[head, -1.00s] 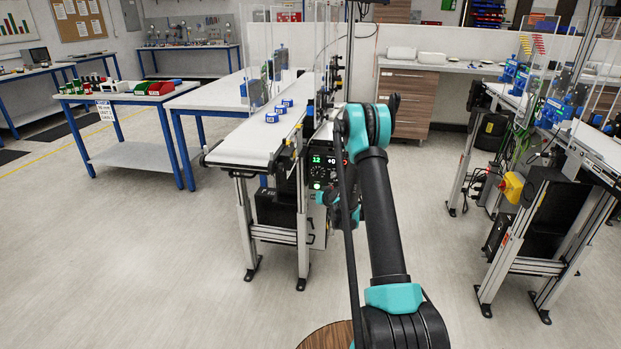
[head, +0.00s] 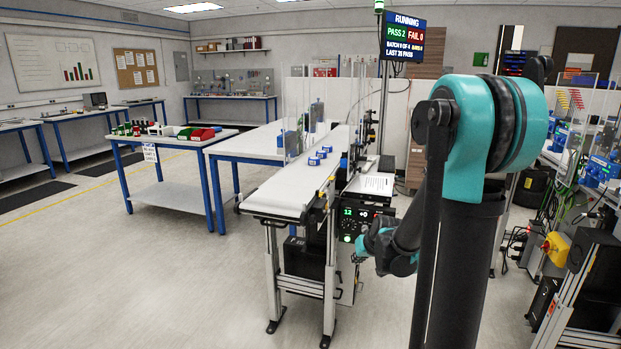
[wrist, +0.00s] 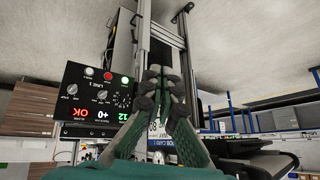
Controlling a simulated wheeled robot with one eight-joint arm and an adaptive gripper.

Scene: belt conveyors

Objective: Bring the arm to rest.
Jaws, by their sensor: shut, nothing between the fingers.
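My arm stands raised on the right of the head view, with its large teal elbow (head: 470,130) high and its forearm reaching down behind it to the teal wrist (head: 392,255). My gripper shows in the wrist view (wrist: 165,75), its dark green fingers together and empty. In the head view the gripper is small and its fingers cannot be made out clearly. It is near the black control panel (head: 357,218) at the conveyor's end. That panel appears upside down in the wrist view (wrist: 97,95), left of the fingers, with no visible contact.
A blue-legged table (head: 180,138) with bins stands to the left. Another conveyor frame with a yellow switch box (head: 556,246) is close on the right. The floor at front left is clear.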

